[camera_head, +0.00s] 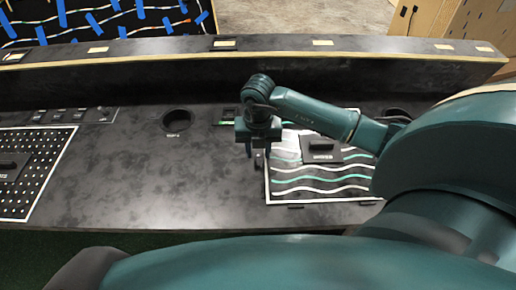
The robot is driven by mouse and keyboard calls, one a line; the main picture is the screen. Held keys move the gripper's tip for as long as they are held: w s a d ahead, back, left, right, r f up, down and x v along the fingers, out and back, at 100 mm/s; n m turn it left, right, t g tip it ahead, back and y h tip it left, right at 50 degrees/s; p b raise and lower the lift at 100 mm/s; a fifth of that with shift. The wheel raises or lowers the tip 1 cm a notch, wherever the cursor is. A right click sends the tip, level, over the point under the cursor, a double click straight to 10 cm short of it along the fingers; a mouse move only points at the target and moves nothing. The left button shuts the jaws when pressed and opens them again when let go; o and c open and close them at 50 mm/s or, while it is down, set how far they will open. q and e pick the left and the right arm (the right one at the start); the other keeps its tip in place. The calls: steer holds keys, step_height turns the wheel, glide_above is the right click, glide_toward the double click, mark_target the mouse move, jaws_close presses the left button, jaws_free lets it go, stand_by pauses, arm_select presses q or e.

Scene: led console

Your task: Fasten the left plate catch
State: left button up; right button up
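A plate (300,184) with white and green wavy lines and a white border lies on the dark console, right of centre. A black handle block sits on it (322,150). My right gripper (258,152) points down over the plate's left edge, with its two fingers apart. A small dark piece (258,160) shows just below and between the fingers at that edge. It looks like the left catch, but its position, and whether the fingers touch it, I cannot tell. My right forearm hides the plate's upper right part. My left gripper is not in view.
A round hole (177,120) is in the console left of my gripper. A dotted panel (40,165) with a black handle lies at the far left. A raised ledge (250,65) runs along the back. The console between the panels is clear.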

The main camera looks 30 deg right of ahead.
steer(key=shift+c, duration=0.4)
jaws_close()
